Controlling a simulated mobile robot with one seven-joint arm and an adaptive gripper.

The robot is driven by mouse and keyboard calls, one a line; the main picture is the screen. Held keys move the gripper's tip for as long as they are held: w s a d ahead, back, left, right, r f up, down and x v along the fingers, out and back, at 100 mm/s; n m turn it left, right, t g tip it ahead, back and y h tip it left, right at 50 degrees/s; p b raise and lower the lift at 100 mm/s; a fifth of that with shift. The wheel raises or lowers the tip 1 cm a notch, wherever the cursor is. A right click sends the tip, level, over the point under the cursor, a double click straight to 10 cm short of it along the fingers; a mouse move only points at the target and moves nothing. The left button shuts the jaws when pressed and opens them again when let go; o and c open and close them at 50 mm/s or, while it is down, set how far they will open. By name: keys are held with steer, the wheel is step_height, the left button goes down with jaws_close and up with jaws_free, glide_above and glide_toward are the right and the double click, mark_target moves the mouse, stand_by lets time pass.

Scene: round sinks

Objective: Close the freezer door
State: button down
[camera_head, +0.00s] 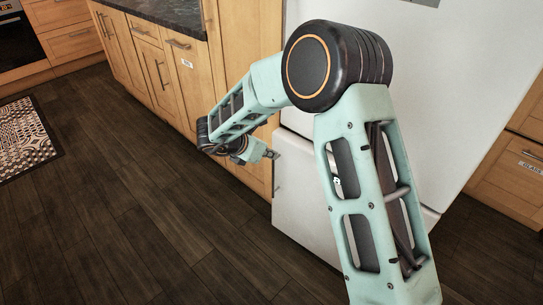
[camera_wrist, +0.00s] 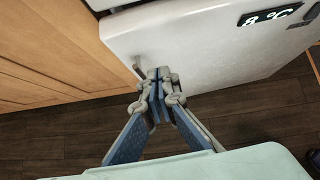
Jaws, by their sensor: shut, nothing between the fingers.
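The white fridge-freezer (camera_head: 465,90) stands to the right in the head view, with a seam between its upper part and its lower door. The lower door (camera_head: 300,205) has a small grey handle (camera_head: 277,178) at its left edge. That edge sits slightly left of the upper part; I cannot tell how far it is ajar. In the wrist view the white door (camera_wrist: 200,50) and its handle (camera_wrist: 138,69) lie just beyond my gripper (camera_wrist: 156,74). My gripper is shut and empty, near the door's handle-side edge, also seen in the head view (camera_head: 272,154). My arm hides much of the front.
Wooden cabinets (camera_head: 240,60) adjoin the fridge-freezer on the left, with a dark countertop (camera_head: 170,12). More wooden drawers (camera_head: 505,180) stand at the right. A patterned rug (camera_head: 25,140) lies far left. The dark wood floor (camera_head: 130,200) is clear in front.

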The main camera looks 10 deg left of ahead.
mark_target(292, 145)
steer(key=x, duration=0.3)
steer(key=b+x, duration=0.1)
steer(key=x, duration=0.2)
steer(key=w+r+b+x, duration=0.1)
steer(key=x, duration=0.2)
steer(key=shift+d, duration=0.4)
steer(key=shift+w+d+r, duration=0.1)
steer(key=shift+w+d, duration=0.25)
steer(key=shift+w, duration=0.2)
steer(key=w+d, duration=0.1)
steer(key=w, duration=0.1)
steer(key=shift+w+d, duration=0.4)
steer(key=shift+w, duration=0.2)
steer(key=shift+s, duration=0.2)
